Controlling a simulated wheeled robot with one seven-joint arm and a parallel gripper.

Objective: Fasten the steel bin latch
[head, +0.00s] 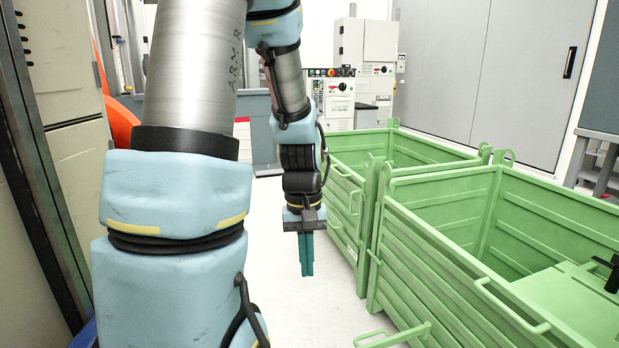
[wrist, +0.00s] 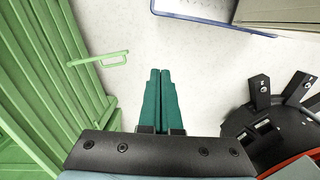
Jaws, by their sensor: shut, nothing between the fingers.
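The near green steel bin (head: 425,268) stands at the right in the head view, and its ribbed side (wrist: 42,75) fills the left of the wrist view. A green bar with a loop-shaped end (head: 395,336), which looks like the latch, sticks out from the bin low at the bottom edge. It also juts out over the floor in the wrist view (wrist: 100,60). My gripper (head: 307,274) points down with teal fingers shut and empty, left of the bins. In the wrist view the fingertips (wrist: 160,72) are right of the bar and apart from it.
A second green bin (head: 345,205) stands behind the near one. Grey cabinets (head: 480,60) and a machine (head: 365,60) are at the back. Pale floor (head: 280,315) lies clear below my gripper. A blue-edged panel (wrist: 225,12) lies at the wrist view's top.

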